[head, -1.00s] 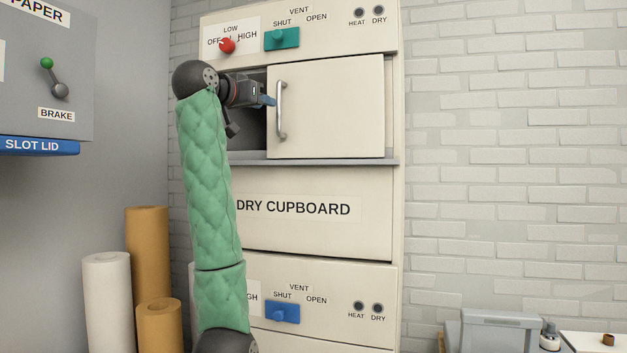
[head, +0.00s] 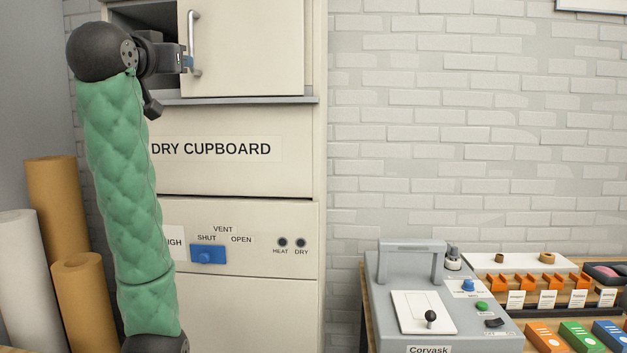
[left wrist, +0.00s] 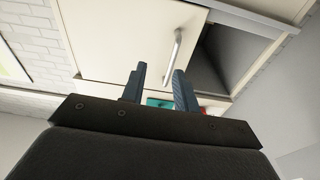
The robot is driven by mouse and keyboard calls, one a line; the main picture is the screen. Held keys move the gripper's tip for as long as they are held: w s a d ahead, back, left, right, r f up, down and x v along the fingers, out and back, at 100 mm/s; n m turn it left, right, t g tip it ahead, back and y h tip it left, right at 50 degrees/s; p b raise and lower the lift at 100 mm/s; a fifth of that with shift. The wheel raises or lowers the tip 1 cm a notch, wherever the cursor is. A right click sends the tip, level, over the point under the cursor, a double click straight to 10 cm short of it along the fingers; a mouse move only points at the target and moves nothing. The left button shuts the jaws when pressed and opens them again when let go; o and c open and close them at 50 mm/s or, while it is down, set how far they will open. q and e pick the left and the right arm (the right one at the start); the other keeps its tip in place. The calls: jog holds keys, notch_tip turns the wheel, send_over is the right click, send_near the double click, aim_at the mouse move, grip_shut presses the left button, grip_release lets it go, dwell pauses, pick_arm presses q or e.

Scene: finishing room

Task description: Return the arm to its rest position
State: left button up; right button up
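My left gripper (head: 188,62) is in front of the upper dry cupboard compartment, at the left edge of its cream door (head: 250,45). The metal bar handle (head: 194,45) is just right of the fingertips in the head view. In the left wrist view the two blue fingers (left wrist: 158,88) stand apart, with nothing held between them. The handle (left wrist: 173,58) shows beyond them, close to the right finger; I cannot tell whether they touch. My left arm (head: 120,180), in a green quilted sleeve, rises upright. My right gripper is not in view.
The compartment's left side (head: 150,18) is open and dark. A lower panel has a blue vent slider (head: 208,254). Paper rolls (head: 85,300) stand at the left. A grey Corvask machine (head: 440,310) and a bench with orange holders (head: 550,283) are at the lower right.

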pick_arm(q)
jog(key=s+d+f+g, duration=0.2)
jog(key=d+f, duration=0.1)
jog(key=f, duration=1.5)
jog(key=s+d+f+m+g+p, duration=0.1)
jog(key=s+d+f+g, duration=0.15)
jog(key=f, duration=1.55)
jog(key=s+d+f+g, duration=0.2)
jog(key=d+f+g, duration=0.15)
jog(key=f, duration=1.45)
jog(key=s+d+f+g, duration=0.2)
jog(key=s+f, duration=0.7)
jog(key=f, duration=0.3)
jog(key=s+d+f+g, duration=0.1)
jog(key=s+f+g, duration=0.2)
jog(key=s+f, duration=0.75)
jog(key=s+f+g+p, duration=0.1)
jog(key=s+f+g, duration=0.3)
jog(key=s+f, duration=0.9)
jog(key=s, duration=0.4)
jog(key=shift+d+f, duration=0.2)
jog(key=shift+d, duration=0.2)
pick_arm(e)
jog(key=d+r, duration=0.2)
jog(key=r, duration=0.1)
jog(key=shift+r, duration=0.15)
pick_arm(q)
jog(key=shift+s, duration=0.1)
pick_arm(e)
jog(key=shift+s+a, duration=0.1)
